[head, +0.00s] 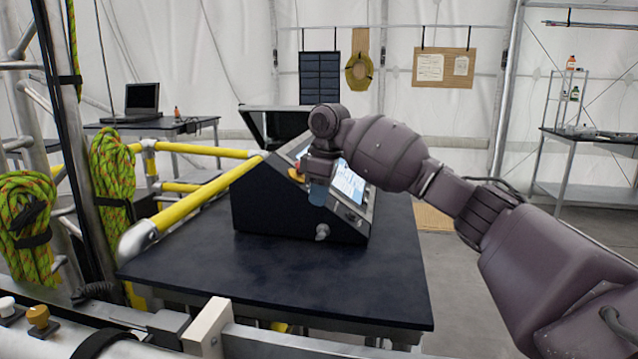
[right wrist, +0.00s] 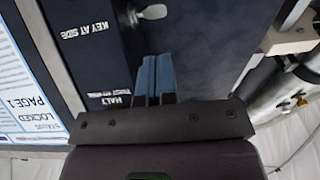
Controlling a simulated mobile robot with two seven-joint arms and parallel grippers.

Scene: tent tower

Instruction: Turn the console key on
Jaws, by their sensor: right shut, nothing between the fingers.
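The dark console (head: 285,208) stands on the black table, with a sloped top panel and a lit screen (head: 349,185). A silver key (head: 322,232) sticks out low on its near side face; it also shows at the top of the right wrist view (right wrist: 152,12). My right gripper (head: 318,194) is shut and empty, its blue fingertips above the key in the head view and apart from it. In the right wrist view the shut fingers (right wrist: 155,78) point toward the key, with a gap between. My left gripper is not in view.
The table (head: 380,285) is bare around the console. Yellow rails (head: 195,198) run along its left side, near a pole with green rope (head: 113,175). White labels on the console read "KEY AT SIDE" (right wrist: 87,22); the screen (right wrist: 30,95) shows "LOCKED". A shelf stands far right.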

